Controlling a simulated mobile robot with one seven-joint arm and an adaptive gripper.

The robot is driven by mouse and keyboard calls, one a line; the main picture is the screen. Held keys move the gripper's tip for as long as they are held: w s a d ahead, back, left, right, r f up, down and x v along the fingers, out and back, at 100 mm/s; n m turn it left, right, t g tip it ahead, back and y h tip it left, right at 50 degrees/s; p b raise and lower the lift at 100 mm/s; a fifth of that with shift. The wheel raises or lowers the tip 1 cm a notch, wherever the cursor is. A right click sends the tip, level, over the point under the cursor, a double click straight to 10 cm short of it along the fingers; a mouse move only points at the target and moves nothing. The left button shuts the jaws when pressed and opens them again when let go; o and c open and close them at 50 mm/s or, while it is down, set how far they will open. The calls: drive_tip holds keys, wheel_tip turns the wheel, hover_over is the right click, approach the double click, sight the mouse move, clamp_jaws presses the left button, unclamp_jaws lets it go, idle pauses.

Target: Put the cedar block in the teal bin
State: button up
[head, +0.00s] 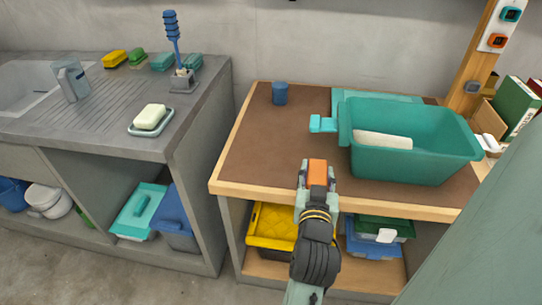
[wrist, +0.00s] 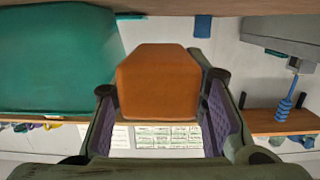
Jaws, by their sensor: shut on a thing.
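The cedar block (head: 317,168) is orange-brown and sits between the fingers of my gripper (head: 318,182), which is shut on it. In the wrist view the block (wrist: 158,84) fills the space between the purple-padded fingers of my gripper (wrist: 163,100). The block is in front of and left of the teal bin, outside it.
A blue cylinder (head: 280,93) stands at the table's back left. A teal lid-like piece (head: 350,95) lies behind the bin. A wooden post (head: 470,65) rises at the back right. The table's left part is mostly clear. A sink counter (head: 95,125) stands further left.

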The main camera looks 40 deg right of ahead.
drive_tip(key=shift+r, duration=0.1)
drive_tip(key=w, duration=0.3)
drive_tip(key=shift+a+f, duration=0.15)
drive_tip(key=shift+f, duration=0.15)
drive_tip(key=b, duration=0.3)
drive_tip(key=shift+w+f, duration=0.3)
drive_tip(key=w+b, duration=0.1)
drive_tip(key=b, duration=0.4)
drive_tip(key=shift+w+f, duration=0.1)
drive_tip(key=shift+w, duration=0.15)
drive_tip(key=p, duration=0.1)
hover_over(269, 164)
drive_tip(key=s, duration=0.3)
drive_tip(key=shift+w, duration=0.2)
drive_tip(key=shift+w+p, duration=0.4)
drive_tip(key=shift+w, duration=0.8)
wheel_tip(269, 164, down, 2)
drive_tip(key=shift+w+f+p, duration=0.1)
drive_tip(key=shift+f+p, duration=0.15)
drive_tip(key=shift+p, duration=0.15)
drive_tip(key=shift+f, duration=0.4)
